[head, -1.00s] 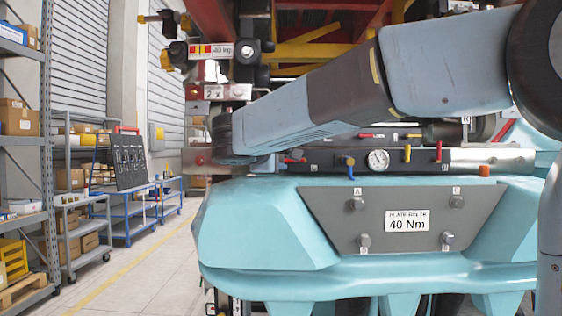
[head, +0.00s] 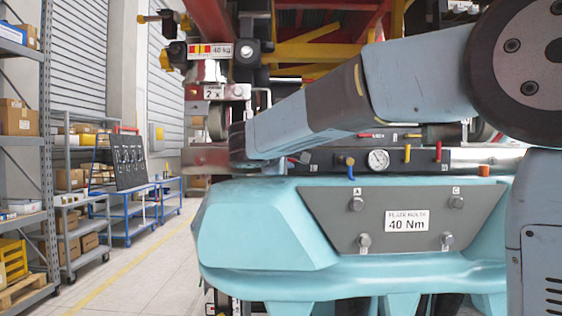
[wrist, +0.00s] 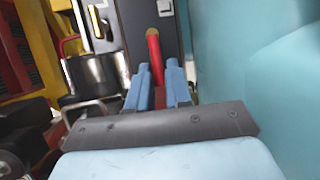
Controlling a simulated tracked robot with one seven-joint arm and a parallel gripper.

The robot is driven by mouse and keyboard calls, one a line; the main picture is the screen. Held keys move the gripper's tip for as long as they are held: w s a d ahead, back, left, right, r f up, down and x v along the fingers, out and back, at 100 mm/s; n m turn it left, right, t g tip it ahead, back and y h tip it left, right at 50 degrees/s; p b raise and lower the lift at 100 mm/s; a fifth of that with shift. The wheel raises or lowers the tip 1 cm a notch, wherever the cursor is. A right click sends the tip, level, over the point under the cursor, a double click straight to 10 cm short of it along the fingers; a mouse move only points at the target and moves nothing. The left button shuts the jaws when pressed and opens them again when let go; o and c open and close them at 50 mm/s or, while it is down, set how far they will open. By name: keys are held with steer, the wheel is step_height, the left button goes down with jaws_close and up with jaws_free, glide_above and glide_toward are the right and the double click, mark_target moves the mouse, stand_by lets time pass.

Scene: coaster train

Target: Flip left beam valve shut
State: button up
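The left beam valve has a red handle (head: 301,158) at the left of the dark beam panel in the head view, partly covered by my arm. In the wrist view, the red handle (wrist: 154,50) runs from a brass-coloured pivot on the dark panel toward the camera. My gripper (wrist: 159,68) has its two blue fingers on either side of the handle, with a narrow gap between them. I cannot tell whether the fingers touch it.
A pressure gauge (head: 378,160), a blue-handled valve (head: 350,169) and other coloured handles are farther right on the panel. The turquoise body (head: 250,225) lies below, and close on the right in the wrist view. A metal cylinder (wrist: 95,75) stands left of the fingers.

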jaws_close()
steer(key=shift+a, duration=0.45)
steer(key=shift+d, duration=0.35)
